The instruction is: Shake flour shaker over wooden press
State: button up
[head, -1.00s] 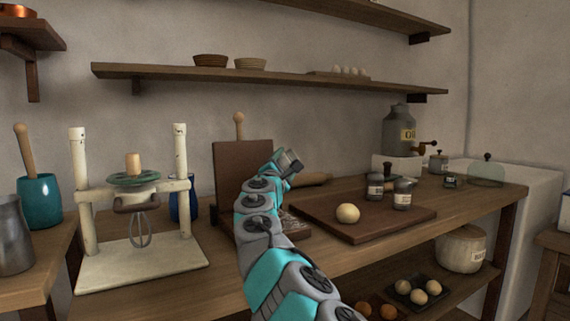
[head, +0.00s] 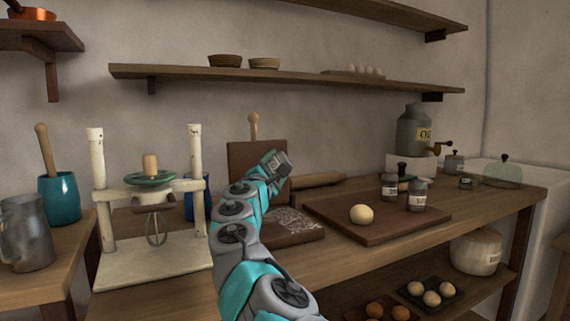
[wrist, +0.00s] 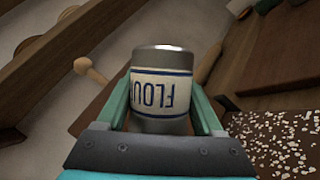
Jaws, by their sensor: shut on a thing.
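The flour shaker (wrist: 161,78) is a small grey metal cylinder with a cream, blue-striped label reading upside down in the wrist view. My gripper (wrist: 162,105) is shut on it, one finger on each side. In the head view my gripper (head: 274,166) is in front of the upright dark board of the wooden press (head: 243,158), above its lower plate. That lower plate (head: 287,238) has white flour specks on it, and the specks also show on a brown surface at the lower right of the wrist view. My arm hides part of the press.
Right of the press, a board (head: 335,222) holds a dough ball (head: 361,215) and small labelled jars (head: 418,195). A rolling pin (head: 318,180) lies behind. A cream stand with a whisk (head: 152,265) is close on the left. A shelf (head: 300,82) runs above.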

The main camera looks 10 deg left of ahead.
jog(key=shift+s+a, duration=0.3)
jog(key=shift+a, duration=0.15)
jog(key=shift+a+p, duration=0.45)
jog(key=shift+a, duration=0.15)
jog(key=shift+d+b, duration=0.45)
jog(key=shift+d, duration=0.25)
jog(key=shift+s+d+f+b, duration=0.1)
jog(key=shift+s+d+b, duration=0.25)
jog(key=shift+s+b, duration=0.2)
jog(key=shift+s+d+f+b, duration=0.1)
jog(key=shift+s+d+b, duration=0.2)
jog(key=shift+s+b, duration=0.25)
jog(key=s+d, duration=0.2)
jog(key=s, duration=0.1)
jog(key=s+d+b, duration=0.1)
jog(key=shift+s+d+r, duration=0.1)
jog(key=shift+s+r, duration=0.1)
jog(key=shift+s, duration=0.15)
jog(key=shift+r, duration=0.1)
